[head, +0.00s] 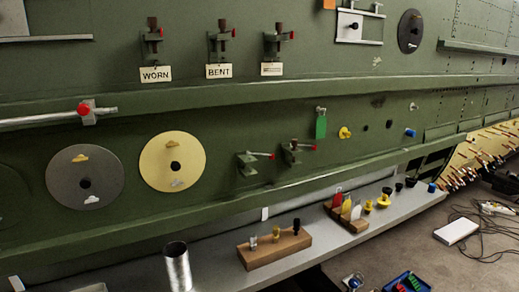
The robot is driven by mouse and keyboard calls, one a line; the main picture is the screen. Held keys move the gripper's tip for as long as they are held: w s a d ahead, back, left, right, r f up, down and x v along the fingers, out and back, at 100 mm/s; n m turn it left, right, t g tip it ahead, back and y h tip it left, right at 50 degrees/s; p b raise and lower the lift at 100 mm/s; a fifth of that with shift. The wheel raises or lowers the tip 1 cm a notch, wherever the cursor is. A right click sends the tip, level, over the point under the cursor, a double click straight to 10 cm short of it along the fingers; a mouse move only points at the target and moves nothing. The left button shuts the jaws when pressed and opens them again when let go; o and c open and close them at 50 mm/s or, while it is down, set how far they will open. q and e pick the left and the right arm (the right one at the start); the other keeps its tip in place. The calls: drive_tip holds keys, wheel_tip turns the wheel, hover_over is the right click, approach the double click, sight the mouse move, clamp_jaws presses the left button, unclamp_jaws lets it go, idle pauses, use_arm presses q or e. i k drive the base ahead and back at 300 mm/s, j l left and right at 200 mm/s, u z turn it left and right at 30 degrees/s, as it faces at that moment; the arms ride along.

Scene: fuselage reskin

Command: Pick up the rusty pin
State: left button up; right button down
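Three clamps are fixed in a row on the upper green panel, each with a brownish top piece. The left clamp (152,38) has a tag (155,75) reading WORN, and the middle clamp (221,42) has a tag (219,71) reading BENT. The right clamp (278,43) has a tag (271,69) too small to read. A wooden block (274,256) on the grey ledge holds three short pins: silver (253,242), brownish (276,233) and black (296,226). I cannot tell which piece is the rusty pin. Neither gripper is in view.
The grey ledge (400,205) also carries a metal cylinder (177,268) and a second block with coloured pieces (345,210). A grey disc (85,200) and a cream disc (155,152) are on the panel. A blue tray (392,286) and cables lie on the floor.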

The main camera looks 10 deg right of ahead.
sight(294, 142)
drive_tip(key=i+l+u, duration=0.3)
drive_tip(key=i+l, duration=0.15)
drive_tip(key=l, duration=0.25)
drive_tip(key=i+l+u, duration=0.15)
drive_tip(key=l, duration=0.2)
